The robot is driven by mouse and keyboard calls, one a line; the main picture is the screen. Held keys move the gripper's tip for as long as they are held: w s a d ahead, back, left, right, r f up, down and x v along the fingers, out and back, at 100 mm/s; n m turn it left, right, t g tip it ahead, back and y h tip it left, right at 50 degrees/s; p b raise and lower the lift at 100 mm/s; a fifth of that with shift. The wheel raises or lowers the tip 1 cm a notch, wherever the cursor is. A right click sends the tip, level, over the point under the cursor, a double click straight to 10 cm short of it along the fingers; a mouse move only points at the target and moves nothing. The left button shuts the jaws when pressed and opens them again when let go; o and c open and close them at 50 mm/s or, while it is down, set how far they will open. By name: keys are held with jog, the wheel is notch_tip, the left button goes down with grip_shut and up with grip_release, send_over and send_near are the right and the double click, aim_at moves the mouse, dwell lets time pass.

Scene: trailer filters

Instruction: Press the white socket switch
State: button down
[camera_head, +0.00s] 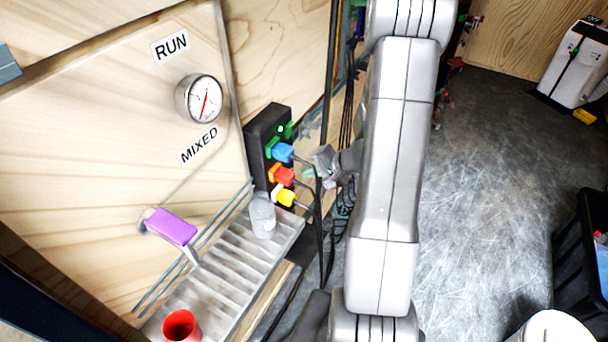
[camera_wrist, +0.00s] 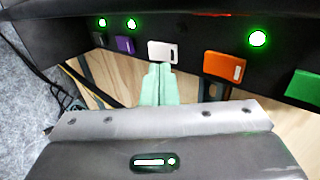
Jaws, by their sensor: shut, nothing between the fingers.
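The white socket switch (camera_wrist: 162,51) is on a dark socket strip in the wrist view, between a purple switch (camera_wrist: 125,45) and an orange switch (camera_wrist: 222,66). In the head view the black strip (camera_head: 258,135) stands against the wooden panel, with a small white tab (camera_head: 277,191) beside the yellow plug. My gripper (camera_wrist: 158,68) is shut and empty. Its pale green fingertips appear just below the white switch's lower edge; I cannot tell whether they touch it.
Blue (camera_head: 283,152), red (camera_head: 285,176) and yellow (camera_head: 286,198) plugs with dark cables stick out of the strip. A pale bottle (camera_head: 262,217) and a red cup (camera_head: 181,326) stand on the ribbed grey shelf (camera_head: 232,250). Open floor lies to the right.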

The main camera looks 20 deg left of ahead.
jog(key=a+r+v, duration=0.1)
jog(key=v, duration=0.9)
jog(key=shift+r, duration=0.4)
jog(key=shift+a+f, duration=0.1)
jog(key=a+f, duration=0.3)
jog(key=f, duration=0.6)
jog(key=shift+w+a, duration=0.15)
jog(key=shift+a, duration=0.15)
